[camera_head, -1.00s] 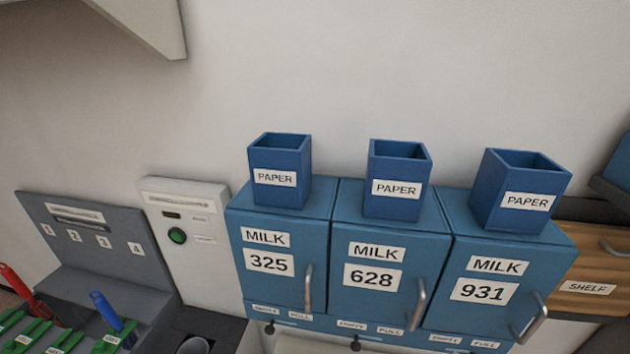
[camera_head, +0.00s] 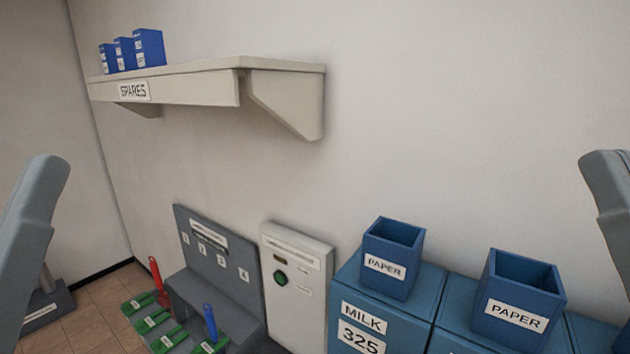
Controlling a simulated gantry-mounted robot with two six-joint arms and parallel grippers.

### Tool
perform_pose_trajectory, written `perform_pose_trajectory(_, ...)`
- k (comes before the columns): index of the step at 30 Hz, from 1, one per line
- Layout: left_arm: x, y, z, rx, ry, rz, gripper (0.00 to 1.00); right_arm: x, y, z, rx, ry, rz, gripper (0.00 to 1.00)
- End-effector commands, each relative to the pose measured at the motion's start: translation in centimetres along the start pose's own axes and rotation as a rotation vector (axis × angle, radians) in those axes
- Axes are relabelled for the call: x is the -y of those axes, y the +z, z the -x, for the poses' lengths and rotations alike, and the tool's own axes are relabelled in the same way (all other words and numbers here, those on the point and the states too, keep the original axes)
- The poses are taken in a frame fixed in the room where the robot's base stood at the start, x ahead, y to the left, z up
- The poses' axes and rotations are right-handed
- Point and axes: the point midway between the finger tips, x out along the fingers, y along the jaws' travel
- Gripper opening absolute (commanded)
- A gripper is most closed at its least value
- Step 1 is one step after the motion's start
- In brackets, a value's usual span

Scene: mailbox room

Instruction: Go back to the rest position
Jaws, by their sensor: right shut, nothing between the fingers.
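A grey part of my right arm and gripper (camera_head: 612,205) shows at the right edge of the head view, raised in front of the wall. It touches nothing, and the gripper is shut and empty. Its fingertips cannot be made out clearly. A similar grey part of my left arm (camera_head: 32,235) stands at the left edge. The left gripper's fingers do not show.
Blue PAPER bins (camera_head: 393,258) stand on blue MILK lockers (camera_head: 362,318) at lower right. A white panel with a green button (camera_head: 297,290) and a grey numbered unit (camera_head: 215,262) are left of them. A SPARES shelf (camera_head: 205,85) juts out at upper left. Between is bare wall.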

Motion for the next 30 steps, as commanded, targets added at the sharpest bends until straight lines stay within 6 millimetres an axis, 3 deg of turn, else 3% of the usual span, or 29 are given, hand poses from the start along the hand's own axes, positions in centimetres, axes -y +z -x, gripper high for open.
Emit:
perform_pose_trajectory(1, 0.0, -2.8, -3.1, 0.001, 0.000, 0.000, 0.85, 0.0, -2.8, -3.1, 0.001, 0.001, 0.000, 0.00)
perform_pose_trajectory(16, 0.1, -18.6, -20.4, 0.002, 0.000, 0.000, 0.85, -0.2, -18.6, -20.4, 0.002, 0.002, 0.001, 0.00)
perform_pose_trajectory(21, 0.1, -21.2, -23.1, 0.002, 0.000, 0.000, 0.85, -0.2, -21.1, -23.1, 0.002, 0.002, 0.001, 0.00)
perform_pose_trajectory(30, 0.1, -21.1, -23.1, 0.003, 0.000, 0.000, 0.85, -0.2, -21.1, -23.1, 0.002, 0.002, 0.001, 0.00)
